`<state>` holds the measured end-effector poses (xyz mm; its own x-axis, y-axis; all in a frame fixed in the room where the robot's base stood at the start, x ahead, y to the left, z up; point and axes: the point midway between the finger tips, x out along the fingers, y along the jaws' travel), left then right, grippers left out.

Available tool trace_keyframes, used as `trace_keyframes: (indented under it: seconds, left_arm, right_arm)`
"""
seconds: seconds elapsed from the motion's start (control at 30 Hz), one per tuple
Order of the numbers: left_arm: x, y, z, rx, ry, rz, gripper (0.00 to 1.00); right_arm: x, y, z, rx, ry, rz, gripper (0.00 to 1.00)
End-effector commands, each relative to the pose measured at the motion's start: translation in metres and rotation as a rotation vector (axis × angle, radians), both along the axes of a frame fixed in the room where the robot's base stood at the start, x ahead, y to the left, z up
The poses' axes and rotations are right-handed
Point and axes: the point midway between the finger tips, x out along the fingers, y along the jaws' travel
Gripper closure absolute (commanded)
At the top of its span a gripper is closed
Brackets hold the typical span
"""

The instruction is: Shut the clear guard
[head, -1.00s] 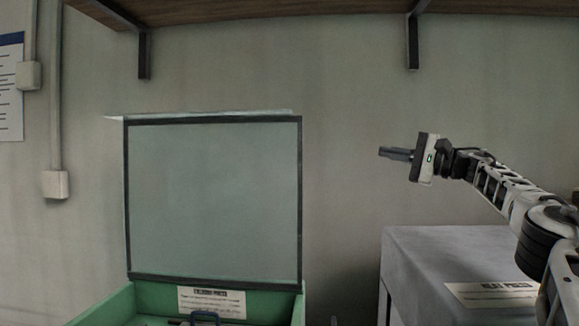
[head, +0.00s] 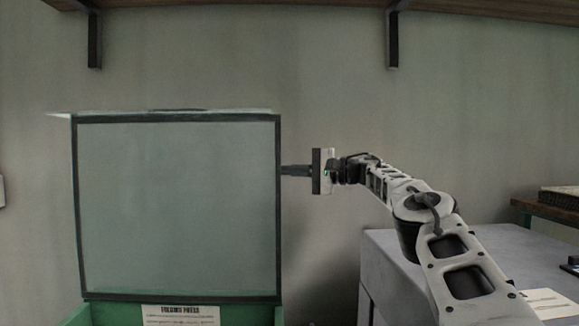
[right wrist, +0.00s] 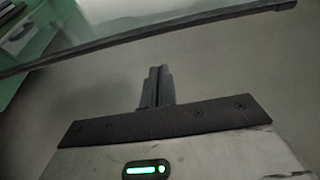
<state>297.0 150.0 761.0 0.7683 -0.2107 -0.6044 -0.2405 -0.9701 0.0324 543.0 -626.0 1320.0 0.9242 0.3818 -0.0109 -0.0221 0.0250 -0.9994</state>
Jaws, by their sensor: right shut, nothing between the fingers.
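The clear guard (head: 178,208) is a see-through panel in a dark frame. It stands upright, open, at the back of a green tray (head: 250,315) in the head view. My right gripper (head: 284,170) is shut and empty, its fingertips at the guard's right frame edge. I cannot tell from the head view whether they touch. In the right wrist view the shut fingers (right wrist: 158,82) point toward the guard's dark edge (right wrist: 150,38), with a gap showing between them. My left gripper is not in view.
A grey cabinet (head: 385,268) stands to the right, under my right arm, with a paper label (head: 550,303) on top. A shelf (head: 300,5) on brackets runs along the wall above.

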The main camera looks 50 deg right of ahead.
Motion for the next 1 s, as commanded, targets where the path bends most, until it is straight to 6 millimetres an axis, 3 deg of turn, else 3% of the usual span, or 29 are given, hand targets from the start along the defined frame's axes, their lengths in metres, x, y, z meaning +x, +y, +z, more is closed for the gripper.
trace_keyframes:
  seconds: [0.1, 0.47, 1.0]
  left_arm:
    - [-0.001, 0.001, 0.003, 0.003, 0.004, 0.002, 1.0]
    - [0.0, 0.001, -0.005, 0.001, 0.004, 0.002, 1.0]
    - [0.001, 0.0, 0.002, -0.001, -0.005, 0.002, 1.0]
  right_arm:
    - [0.009, 0.004, 0.0, 0.001, 0.002, 0.0, 1.0]
    - [-0.002, 0.011, 0.0, 0.007, 0.001, -0.002, 1.0]
    - [-0.019, 0.033, 0.002, 0.003, -0.001, 0.0, 1.0]
